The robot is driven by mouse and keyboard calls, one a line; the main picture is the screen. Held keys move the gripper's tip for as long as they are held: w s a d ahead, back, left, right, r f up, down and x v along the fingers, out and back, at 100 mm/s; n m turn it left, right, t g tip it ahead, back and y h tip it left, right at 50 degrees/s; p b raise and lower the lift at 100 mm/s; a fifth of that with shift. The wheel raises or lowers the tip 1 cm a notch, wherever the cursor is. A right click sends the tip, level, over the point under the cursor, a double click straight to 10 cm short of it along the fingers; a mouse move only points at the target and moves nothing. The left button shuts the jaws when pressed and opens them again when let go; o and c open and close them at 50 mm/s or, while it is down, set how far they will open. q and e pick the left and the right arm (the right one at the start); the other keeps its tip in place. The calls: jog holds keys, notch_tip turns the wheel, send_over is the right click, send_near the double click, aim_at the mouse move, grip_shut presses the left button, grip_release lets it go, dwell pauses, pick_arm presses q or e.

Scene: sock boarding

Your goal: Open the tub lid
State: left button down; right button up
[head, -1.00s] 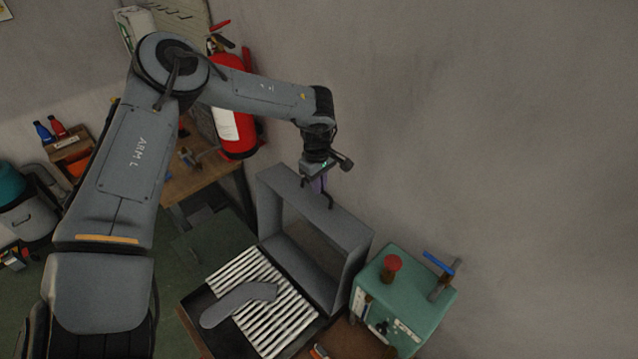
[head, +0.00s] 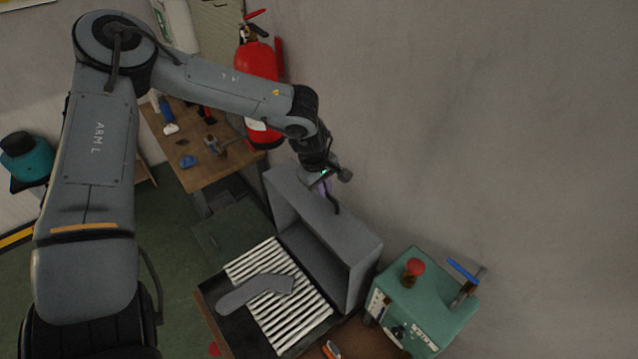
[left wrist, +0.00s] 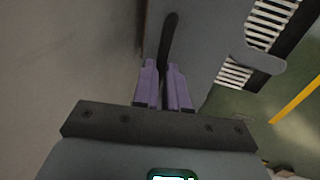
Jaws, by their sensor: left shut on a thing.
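The tub lid (head: 362,270) is a deep grey, box-shaped cover. It stands raised on edge at the back of the tub (head: 222,318), hollow side facing the tub. A dark bar handle (left wrist: 168,40) sticks out from the lid's outer face. My left gripper (head: 329,190) is at the lid's upper side, its purple fingers shut on the handle, seen best in the left wrist view (left wrist: 163,72). In the tub, a flat grey sock-shaped form (head: 256,292) lies on pale ribbed slats (head: 300,318). My right gripper is not in view.
A green control box (head: 425,305) with a red button (head: 414,267) and a blue-handled lever (head: 464,271) stands right of the lid. A wooden bench (head: 200,165) with tools and a red fire extinguisher (head: 257,62) are behind. The wall is close beyond the lid.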

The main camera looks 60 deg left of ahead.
pick_arm(q)
jog(key=shift+s, duration=0.1)
jog(key=c, duration=1.2)
grip_release()
jog(key=shift+r, duration=0.1)
jog(key=b+v, duration=0.1)
jog(key=v, duration=0.9)
jog(key=shift+s+r, duration=0.1)
jog(key=shift+r, duration=0.25)
